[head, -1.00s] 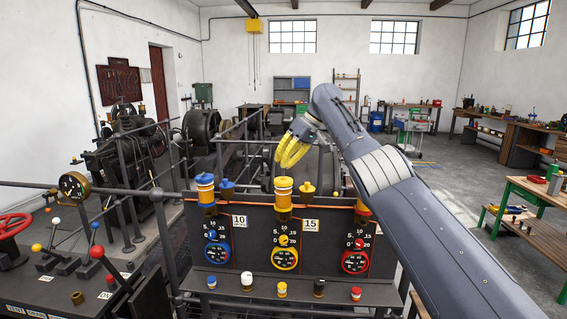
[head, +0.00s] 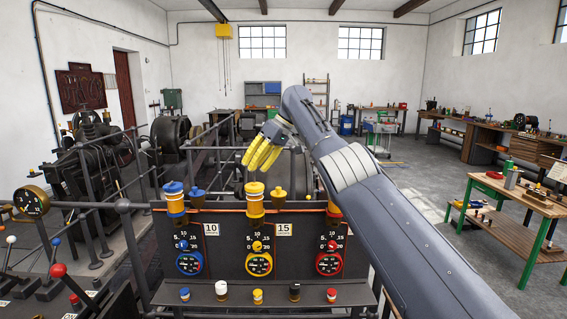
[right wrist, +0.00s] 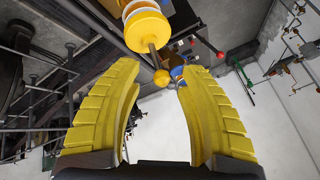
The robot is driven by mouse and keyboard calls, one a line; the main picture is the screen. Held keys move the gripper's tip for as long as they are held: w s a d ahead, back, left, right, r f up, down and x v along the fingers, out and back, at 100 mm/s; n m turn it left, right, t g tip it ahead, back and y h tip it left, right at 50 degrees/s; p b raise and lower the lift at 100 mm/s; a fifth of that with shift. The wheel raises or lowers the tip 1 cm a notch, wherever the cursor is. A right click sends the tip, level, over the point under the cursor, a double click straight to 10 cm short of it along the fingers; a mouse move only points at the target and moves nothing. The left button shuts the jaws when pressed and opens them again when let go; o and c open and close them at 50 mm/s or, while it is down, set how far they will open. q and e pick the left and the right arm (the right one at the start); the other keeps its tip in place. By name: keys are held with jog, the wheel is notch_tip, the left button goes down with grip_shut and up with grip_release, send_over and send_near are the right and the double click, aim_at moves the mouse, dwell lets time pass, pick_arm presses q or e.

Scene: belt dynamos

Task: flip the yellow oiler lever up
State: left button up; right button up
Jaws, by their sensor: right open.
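The yellow oiler (head: 254,200) stands on the top edge of the dark panel, in the middle of the row. In the right wrist view a yellow and white ringed oiler (right wrist: 147,27) has a thin stem running to a yellow ball (right wrist: 162,78). I cannot tell for sure whether this ball is the lever's knob. My right gripper (head: 262,155), with yellow fingers, is above the yellow oiler in the head view. In the right wrist view its fingers (right wrist: 158,72) are open and empty, with the ball between their tips and apparently touching neither. My left gripper is out of view.
Below are blue, yellow and red dials and a shelf (head: 225,294) with several small knobs. Dark railings stand left and behind.

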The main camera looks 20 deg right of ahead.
jog(key=shift+v, duration=0.9)
jog(key=s+d, duration=0.4)
jog(key=d, duration=0.7)
jog(key=shift+s, duration=0.2)
jog(key=shift+d, duration=0.15)
